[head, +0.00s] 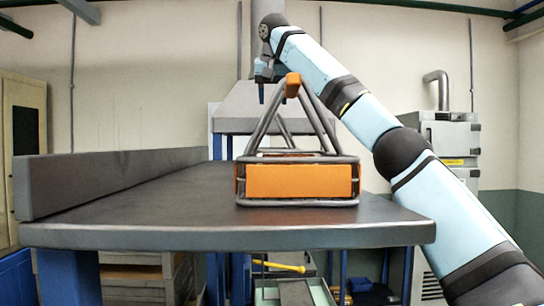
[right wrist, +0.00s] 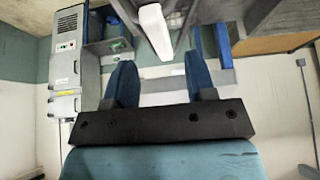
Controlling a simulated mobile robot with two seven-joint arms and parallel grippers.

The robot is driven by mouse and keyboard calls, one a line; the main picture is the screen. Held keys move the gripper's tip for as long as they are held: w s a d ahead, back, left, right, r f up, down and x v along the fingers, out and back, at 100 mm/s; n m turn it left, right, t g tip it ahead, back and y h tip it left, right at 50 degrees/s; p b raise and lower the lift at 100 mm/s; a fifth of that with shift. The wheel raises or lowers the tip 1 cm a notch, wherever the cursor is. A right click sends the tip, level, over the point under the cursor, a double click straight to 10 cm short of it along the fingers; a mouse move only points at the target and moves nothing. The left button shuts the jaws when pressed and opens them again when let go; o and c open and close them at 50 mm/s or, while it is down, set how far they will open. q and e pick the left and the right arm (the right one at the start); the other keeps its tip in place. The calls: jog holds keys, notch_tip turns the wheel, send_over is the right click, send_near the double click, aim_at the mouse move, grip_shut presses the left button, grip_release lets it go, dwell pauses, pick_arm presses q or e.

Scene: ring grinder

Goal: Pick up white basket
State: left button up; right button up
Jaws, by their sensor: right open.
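No white basket shows in the head view. A basket-like carrier (head: 300,180) with orange side panels and a grey tube frame stands upright on the dark table, near its front edge. Its slanted bars rise to an orange handle (head: 292,85). My right gripper (head: 261,94) is at handle height, just left of the handle, pointing down; the arm partly hides it. In the right wrist view its two blue fingers (right wrist: 158,60) are apart with nothing between them. A white bar (right wrist: 154,32) lies beyond the fingertips; I cannot tell if it is the handle. My left gripper is not in view.
The dark table (head: 140,215) has a raised edge (head: 110,180) along its left side. The tabletop left of the carrier is clear. A grey hood (head: 245,105) stands behind, and a grey cabinet (head: 455,140) is at the right. A yellow-handled tool (head: 280,267) is under the table.

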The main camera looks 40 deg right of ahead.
jog(key=shift+a+f, duration=0.1)
jog(key=shift+f, duration=0.35)
jog(key=p+x, duration=0.1)
jog(key=x, duration=0.3)
jog(key=shift+w+d+f, duration=0.2)
jog(key=shift+s+a+r, duration=0.15)
jog(key=shift+a, duration=0.05)
jog(key=shift+c, duration=1.1)
grip_shut()
